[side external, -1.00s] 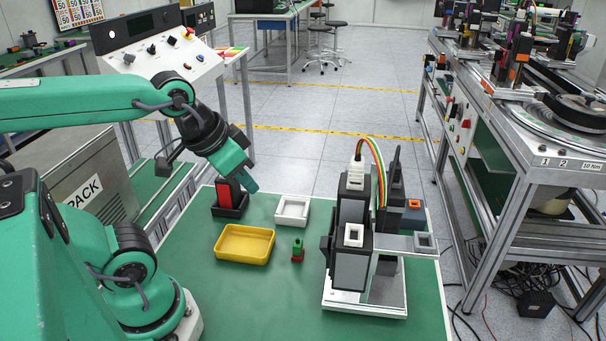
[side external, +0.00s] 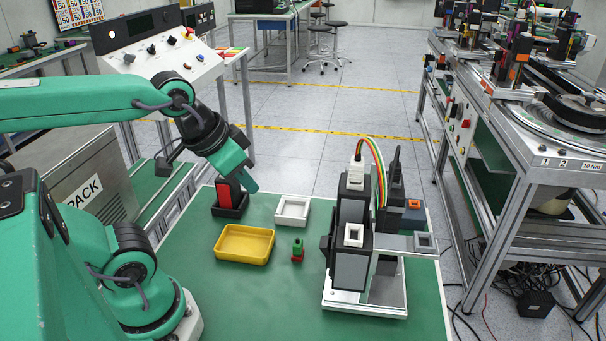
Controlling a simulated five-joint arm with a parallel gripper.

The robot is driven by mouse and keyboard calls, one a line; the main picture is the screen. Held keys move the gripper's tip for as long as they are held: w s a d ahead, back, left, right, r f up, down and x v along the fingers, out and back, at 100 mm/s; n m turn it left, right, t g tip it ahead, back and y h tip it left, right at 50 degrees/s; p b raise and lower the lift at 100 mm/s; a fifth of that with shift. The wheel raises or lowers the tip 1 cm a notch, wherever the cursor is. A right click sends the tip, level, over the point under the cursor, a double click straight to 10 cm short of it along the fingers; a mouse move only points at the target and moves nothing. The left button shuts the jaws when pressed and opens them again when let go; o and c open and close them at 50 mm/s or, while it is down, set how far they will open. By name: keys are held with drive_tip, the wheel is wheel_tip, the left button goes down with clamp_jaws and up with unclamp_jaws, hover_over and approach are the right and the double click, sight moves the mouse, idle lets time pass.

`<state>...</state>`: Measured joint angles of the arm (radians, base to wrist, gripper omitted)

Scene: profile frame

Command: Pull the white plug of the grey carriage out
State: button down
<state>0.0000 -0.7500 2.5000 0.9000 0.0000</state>
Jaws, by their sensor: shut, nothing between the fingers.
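The white plug (side external: 357,168) stands upright on top of the rear grey block of the carriage (side external: 352,272), with a ribbon of red, yellow and green wires (side external: 377,165) arching from its top to the right. The plug's lower end is hidden in the dark top of that block. A front block carries a white square socket (side external: 354,236) with a dark opening. My gripper (side external: 251,187) is shut and empty, pointing down, well left of the plug and apart from it, above the area of a black tray (side external: 230,212).
The black tray holds a red block (side external: 225,194). A yellow tray (side external: 245,262), a white tray (side external: 281,222) and a small green and red piece (side external: 298,254) lie on the green table. A grey arm with a square opening (side external: 424,241) juts right from the carriage.

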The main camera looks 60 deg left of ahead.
drive_tip(key=c, duration=1.5)
unclamp_jaws()
drive_tip(key=shift+w+r, duration=0.1)
drive_tip(key=shift+r, duration=0.05)
drive_tip(key=o, duration=0.3)
drive_tip(key=shift+w+d+r, duration=0.1)
drive_tip(key=shift+d+r, duration=0.05)
drive_tip(key=shift+o, duration=0.8)
drive_tip(key=w+d+r+m+g, duration=0.2)
drive_tip(key=w+d+r+m, duration=0.2)
drive_tip(key=r, duration=0.4)
drive_tip(key=shift+w+d+r+g+h, duration=0.15)
drive_tip(key=shift+w+d+g+h, duration=0.15)
drive_tip(key=shift+w+d, duration=0.6)
wheel_tip(320, 180, up, 6)
drive_tip(key=m+g, duration=0.3)
drive_tip(key=m, duration=0.2)
hover_over(358, 160)
drive_tip(key=shift+f, duration=0.25)
drive_tip(key=shift+f, duration=3.75)
